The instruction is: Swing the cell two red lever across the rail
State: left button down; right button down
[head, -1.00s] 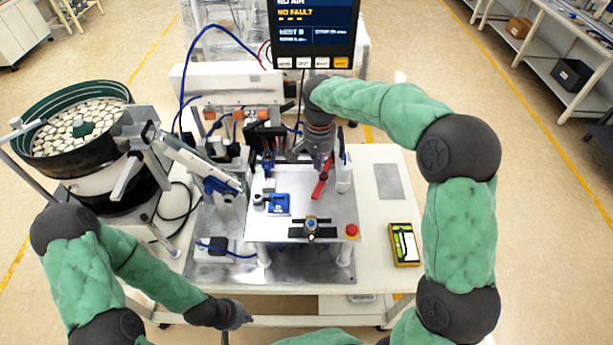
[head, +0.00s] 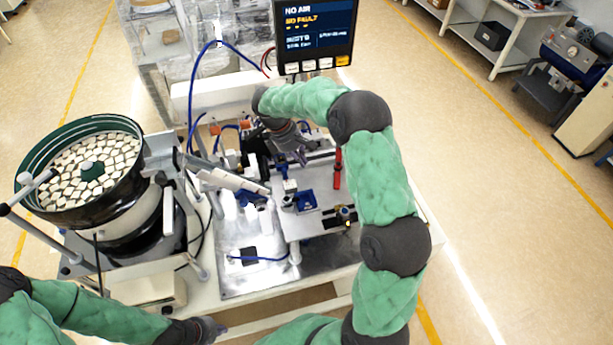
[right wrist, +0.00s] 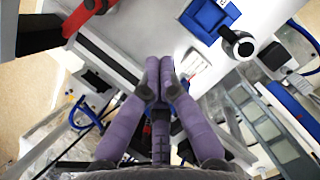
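A red lever (head: 337,170) stands out on the right part of the plate by the rail in the head view. Its end also shows at the top left of the right wrist view (right wrist: 84,16). My right gripper (head: 302,158) is left of the lever, apart from it. In the right wrist view its purple fingers (right wrist: 160,70) are together with nothing seen between them. The dark rail (right wrist: 108,62) runs diagonally beside the fingers there. My right arm hides part of the plate's right side. My left gripper (head: 218,330) is low at the front, away from the fixture; its fingers are too small to judge.
A blue block (head: 305,202) sits on the plate (head: 298,228). A bowl feeder (head: 85,175) full of pale parts stands at left, with a grey chute (head: 230,179) toward the plate. A screen (head: 315,35) reading "NO AIR" hangs behind. Blue hoses loop over the fixture.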

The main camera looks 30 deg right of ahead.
aim_at(335, 184)
jog(key=x, duration=0.9)
jog(key=shift+s+d+f+p, duration=0.1)
jog(key=shift+p, duration=0.2)
jog(key=shift+s+d+f+p, duration=0.2)
jog(key=shift+s+d, duration=0.25)
jog(key=shift+d, duration=0.15)
jog(key=shift+s+d+f+p, duration=0.1)
jog(key=shift+s+d+p, duration=0.1)
jog(key=shift+s+d, duration=0.7)
jog(key=shift+d, duration=0.15)
jog(key=shift+f, duration=0.1)
jog(key=shift+s+d+n+t, duration=0.2)
jog(key=shift+s+n, duration=0.15)
jog(key=shift+n, duration=0.25)
jog(key=shift+s+d+n+t, duration=0.2)
jog(key=shift+s+n, duration=0.2)
jog(key=shift+n, duration=0.2)
jog(key=shift+s+d+n+t+h+b, duration=0.4)
jog(key=shift+s+n, duration=0.2)
jog(key=shift+n, duration=0.6)
jog(key=shift+w, duration=0.1)
